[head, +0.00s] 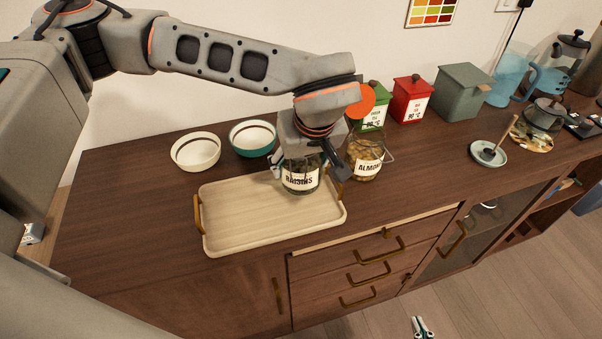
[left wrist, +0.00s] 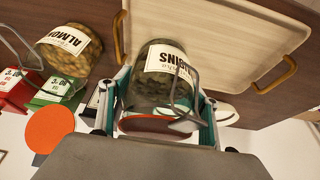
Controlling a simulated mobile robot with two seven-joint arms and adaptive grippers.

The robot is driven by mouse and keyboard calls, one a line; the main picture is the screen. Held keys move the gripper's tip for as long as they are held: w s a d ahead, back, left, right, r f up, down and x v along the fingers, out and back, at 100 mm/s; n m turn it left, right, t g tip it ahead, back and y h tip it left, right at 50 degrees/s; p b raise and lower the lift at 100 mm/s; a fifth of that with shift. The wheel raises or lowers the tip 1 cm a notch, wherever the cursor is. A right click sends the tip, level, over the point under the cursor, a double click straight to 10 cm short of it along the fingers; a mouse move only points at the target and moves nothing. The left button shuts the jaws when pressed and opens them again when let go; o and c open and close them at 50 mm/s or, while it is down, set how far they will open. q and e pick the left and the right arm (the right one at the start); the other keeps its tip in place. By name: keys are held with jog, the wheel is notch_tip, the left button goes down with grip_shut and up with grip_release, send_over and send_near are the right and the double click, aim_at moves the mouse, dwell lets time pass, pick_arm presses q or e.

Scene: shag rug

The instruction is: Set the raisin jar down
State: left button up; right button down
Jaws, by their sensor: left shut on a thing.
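The raisin jar (head: 301,181) is a glass jar with a white label, at the back right part of the wooden tray (head: 250,222) in the head view. My left gripper (head: 305,162) is shut on the jar from above. In the left wrist view the jar (left wrist: 160,75) sits between the teal-edged fingers (left wrist: 160,110), its wire clasp showing. The jar looks about upright; I cannot tell whether its base touches the tray. My right gripper (head: 421,328) shows only as small fingertips at the bottom edge, away from the counter; its opening is unclear.
The almond jar (head: 364,158) stands close right of the raisin jar. Two bowls, cream (head: 195,151) and teal (head: 252,138), stand behind the tray. Green (head: 374,110) and red (head: 411,99) tins stand at the back. Most of the tray is bare.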

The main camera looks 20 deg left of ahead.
aim_at(306, 158)
pick_arm(q)
jog(key=shift+f, duration=1.75)
jog(key=shift+f, duration=0.1)
jog(key=o, duration=1.8)
jog(key=shift+d+r, duration=0.1)
jog(key=shift+r, duration=0.35)
jog(key=v, duration=1)
jog(key=shift+s+d, duration=0.1)
jog(key=shift+s, duration=0.05)
jog(key=shift+s+d+r, duration=0.1)
jog(key=shift+s+r, duration=0.15)
jog(key=shift+r, duration=0.25)
